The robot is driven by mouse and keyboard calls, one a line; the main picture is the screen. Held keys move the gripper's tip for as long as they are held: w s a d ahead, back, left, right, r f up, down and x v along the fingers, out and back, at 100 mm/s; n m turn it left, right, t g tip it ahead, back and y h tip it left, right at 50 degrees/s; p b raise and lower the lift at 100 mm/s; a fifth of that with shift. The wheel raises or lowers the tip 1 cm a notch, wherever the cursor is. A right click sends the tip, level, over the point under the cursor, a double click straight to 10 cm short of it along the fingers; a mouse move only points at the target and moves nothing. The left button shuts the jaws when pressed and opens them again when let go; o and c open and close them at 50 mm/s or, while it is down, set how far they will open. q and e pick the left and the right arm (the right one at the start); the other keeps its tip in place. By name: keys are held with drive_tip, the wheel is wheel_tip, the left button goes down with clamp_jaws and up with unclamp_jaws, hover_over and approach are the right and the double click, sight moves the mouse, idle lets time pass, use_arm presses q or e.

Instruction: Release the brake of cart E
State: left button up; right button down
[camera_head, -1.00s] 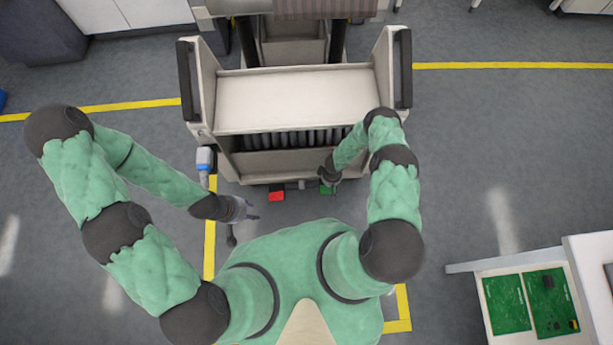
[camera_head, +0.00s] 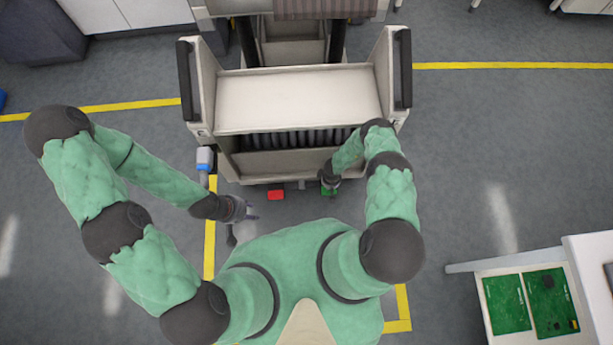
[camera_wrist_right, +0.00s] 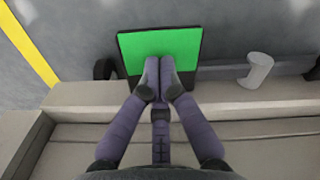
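The cart (camera_head: 297,97), beige with dark side handles, stands in front of me; no letter is readable on it. A red pedal (camera_head: 276,196) and a green pedal (camera_head: 329,193) stick out low at its near edge. My right gripper (camera_head: 330,184) is at the green pedal and partly covers it. In the right wrist view the two fingertips (camera_wrist_right: 160,76) are together and overlap the near edge of the green pedal (camera_wrist_right: 160,46); I cannot tell whether they touch or press it. My left gripper (camera_head: 250,216) hangs left of the red pedal, apart from the cart; its finger opening is unclear.
A blue-and-white caster-like part (camera_head: 205,159) is at the cart's left side. Yellow floor lines (camera_head: 210,235) run beside the cart. A bench with green boards (camera_head: 507,304) stands at the lower right. The floor right of the cart is clear.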

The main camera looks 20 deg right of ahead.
drive_tip(key=shift+f, duration=1.05)
drive_tip(key=shift+r, duration=0.1)
drive_tip(key=shift+r+p, duration=1.7)
drive_tip(key=shift+r, duration=1.85)
wheel_tip(320, 180, up, 3)
drive_tip(key=shift+f+p, duration=0.1)
drive_tip(key=shift+p, duration=0.45)
